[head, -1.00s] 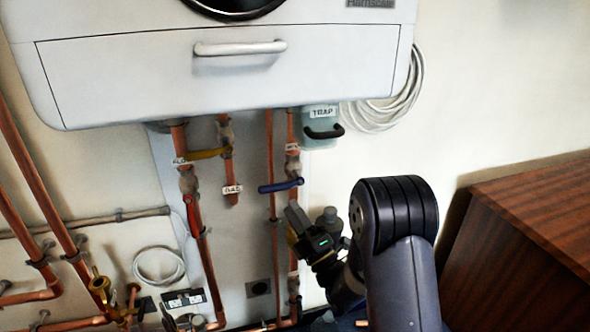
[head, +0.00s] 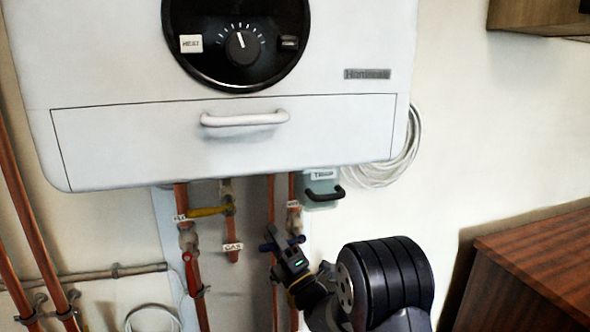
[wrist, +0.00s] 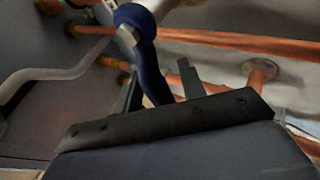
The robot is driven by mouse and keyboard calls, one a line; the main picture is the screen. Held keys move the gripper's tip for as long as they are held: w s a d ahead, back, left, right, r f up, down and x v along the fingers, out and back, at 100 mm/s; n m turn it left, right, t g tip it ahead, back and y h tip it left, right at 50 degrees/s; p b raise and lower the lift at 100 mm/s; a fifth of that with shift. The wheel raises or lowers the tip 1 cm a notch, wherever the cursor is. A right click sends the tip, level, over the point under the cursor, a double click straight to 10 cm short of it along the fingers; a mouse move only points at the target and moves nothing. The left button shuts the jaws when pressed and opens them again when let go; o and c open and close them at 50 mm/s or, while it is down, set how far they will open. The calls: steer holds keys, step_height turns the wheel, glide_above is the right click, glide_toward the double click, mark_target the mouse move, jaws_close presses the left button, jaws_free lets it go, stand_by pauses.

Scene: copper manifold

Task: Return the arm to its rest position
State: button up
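My gripper (head: 283,246) is in front of the pipes below the boiler, at the blue lever (head: 297,240), which it partly hides in the head view. In the wrist view, the two fingers of my gripper (wrist: 160,74) stand apart. The blue lever (wrist: 146,52) runs down into the space between them, and a gap shows on its right side. I cannot tell whether either finger touches it. My arm (head: 385,280) reaches in from the lower right.
The white boiler (head: 120,135) with its handle (head: 243,119) hangs above. A yellow lever (head: 207,211) and a red lever (head: 190,272) are to the left. The grey-green trap (head: 321,188) is just above right. A wooden cabinet (head: 540,260) stands at right.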

steer(key=shift+s, duration=0.1)
steer(key=shift+s+d+f+m+h, duration=0.2)
steer(key=shift+d+m+h, duration=0.1)
steer(key=shift+m, duration=0.1)
steer(key=v, duration=0.9)
steer(key=shift+w+a+r+n+g+y, duration=0.3)
steer(key=shift+w+a+r+n+g, duration=0.25)
steer(key=shift+w+a+n, duration=0.45)
steer(key=shift+w+a+r+n+g+y, duration=0.3)
steer(key=shift+w+a+r+n+g, duration=0.25)
steer(key=shift+w+a+n, duration=0.45)
steer(key=shift+w+a+r+n+g+y, duration=0.3)
steer(key=shift+w+a+r+n+g, duration=0.35)
steer(key=shift+w, duration=0.6)
steer(key=shift+a, duration=0.15)
